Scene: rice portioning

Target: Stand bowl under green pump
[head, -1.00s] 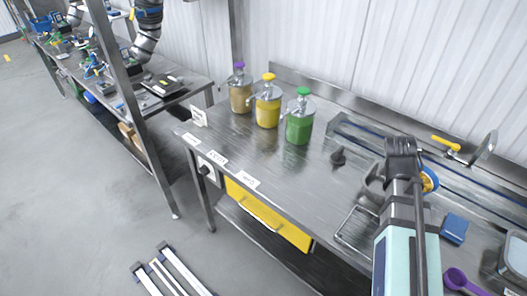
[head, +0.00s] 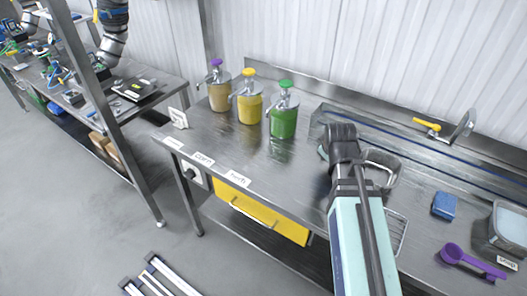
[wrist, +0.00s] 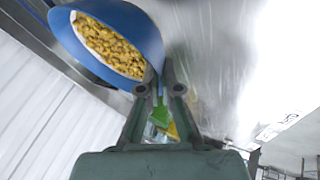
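The green pump (head: 283,122) is a jar of green contents with a green cap and a metal spout, the rightmost of three pumps on the counter. It also shows partly between my fingers in the wrist view (wrist: 160,116). My gripper (wrist: 165,76) appears shut on the rim of a blue bowl (wrist: 147,30), which holds yellow-brown grains and looks tilted in the wrist view. In the head view my gripper (head: 343,140) is right of the green pump, apart from it. The bowl is hidden there behind my gripper and arm.
A yellow pump (head: 249,110) and a purple-capped pump (head: 219,97) stand left of the green one. A metal pan (head: 383,165), blue sponge (head: 444,206), purple scoop (head: 470,262) and tap (head: 462,125) are on the right. The counter (head: 240,150) before the pumps is clear.

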